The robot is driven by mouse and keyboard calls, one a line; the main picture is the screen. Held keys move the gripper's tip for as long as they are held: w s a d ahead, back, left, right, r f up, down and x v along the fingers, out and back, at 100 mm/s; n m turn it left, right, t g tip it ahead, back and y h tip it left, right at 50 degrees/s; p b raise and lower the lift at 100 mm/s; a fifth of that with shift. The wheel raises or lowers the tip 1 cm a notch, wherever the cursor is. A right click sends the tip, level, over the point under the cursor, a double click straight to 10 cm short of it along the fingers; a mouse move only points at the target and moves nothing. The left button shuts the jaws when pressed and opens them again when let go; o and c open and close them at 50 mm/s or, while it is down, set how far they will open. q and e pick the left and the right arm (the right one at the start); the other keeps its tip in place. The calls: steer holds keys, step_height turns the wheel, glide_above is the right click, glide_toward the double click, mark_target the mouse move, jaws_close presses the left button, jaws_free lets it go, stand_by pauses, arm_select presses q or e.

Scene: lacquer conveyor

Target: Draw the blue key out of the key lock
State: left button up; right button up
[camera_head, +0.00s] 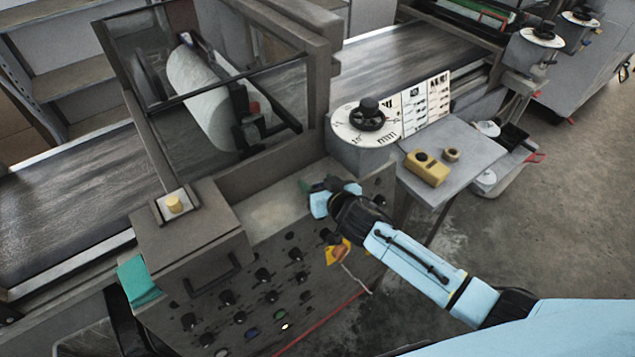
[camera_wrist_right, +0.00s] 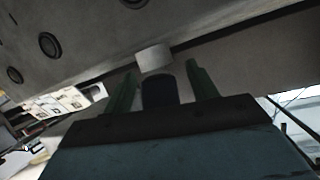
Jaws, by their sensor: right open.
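My right gripper (camera_head: 318,186) is at the upper right of the machine's front panel, with its light blue arm coming in from the lower right. In the right wrist view its two green fingers (camera_wrist_right: 160,70) stand apart. A dark, bluish rounded piece (camera_wrist_right: 159,91) shows between them, in line with a small pale block (camera_wrist_right: 154,57) at the panel. The piece may be the blue key and the block its lock, but I cannot tell for certain, nor whether the fingers touch the piece. In the head view my gripper hides this spot. My left gripper is out of view.
The front panel (camera_head: 249,300) carries several dark knobs. A round dial (camera_head: 351,133) stands just behind my right gripper. A yellow box (camera_head: 426,168) sits on the grey side table (camera_head: 452,136). The floor (camera_head: 560,190) at right is clear.

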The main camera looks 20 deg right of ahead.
steer(key=shift+w+a+f, duration=0.1)
steer(key=shift+w+f, duration=0.1)
steer(key=shift+w, duration=0.35)
steer(key=shift+c, duration=0.5)
steer(key=c, duration=1.2)
steer(key=shift+o, duration=0.2)
steer(key=shift+r+p, duration=2.15)
steer(key=shift+r, duration=0.1)
step_height(320, 180, up, 3)
steer(key=p, duration=0.3)
